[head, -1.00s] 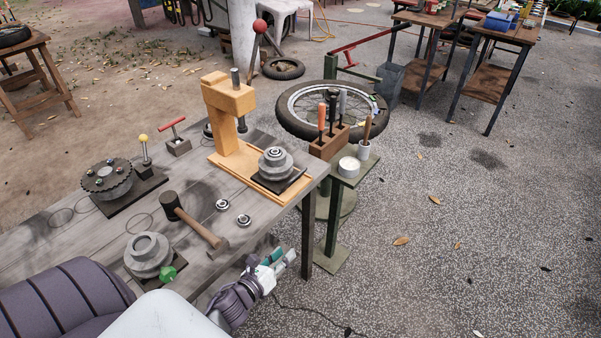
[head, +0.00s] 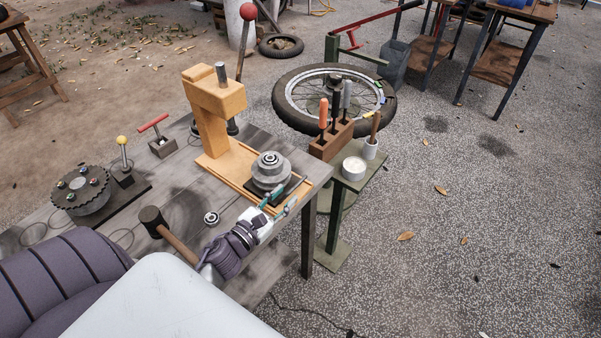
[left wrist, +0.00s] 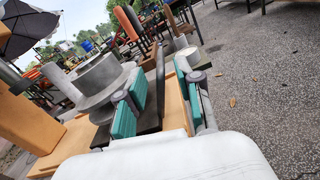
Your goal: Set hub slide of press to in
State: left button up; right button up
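The orange arbor press (head: 212,110) stands on the workbench, with a red-knobbed lever (head: 246,40) behind it. A grey stepped hub (head: 270,172) sits on a dark slide plate (head: 292,192) at the front end of the orange base, out from under the ram. My left gripper (head: 278,201) is at the plate's near edge. In the left wrist view its teal fingers (left wrist: 158,100) are apart, with a dark upright bar (left wrist: 160,70) seen between them; contact cannot be told. The hub (left wrist: 98,82) shows there beyond the left finger. My right gripper is out of view.
A mallet (head: 165,232), a small bearing (head: 211,218) and a round fixture (head: 82,193) lie on the bench (head: 180,195). A tool block (head: 331,140) and a white roll (head: 354,168) stand on a green stand at right. A spoked wheel (head: 300,90) is behind. Open floor lies right.

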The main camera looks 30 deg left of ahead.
aim_at(304, 178)
pick_arm(q)
jog(key=shift+w+d+r, duration=0.1)
jog(key=shift+w+r, duration=0.05)
jog(key=shift+w, duration=0.3)
jog(key=w+p, duration=0.1)
jog(key=w, duration=0.4)
jog(key=shift+d, duration=0.15)
jog(key=shift+w+p, duration=0.35)
jog(key=shift+w, duration=0.3)
jog(key=shift+w+d, duration=0.1)
jog(key=c, duration=0.6)
grip_shut()
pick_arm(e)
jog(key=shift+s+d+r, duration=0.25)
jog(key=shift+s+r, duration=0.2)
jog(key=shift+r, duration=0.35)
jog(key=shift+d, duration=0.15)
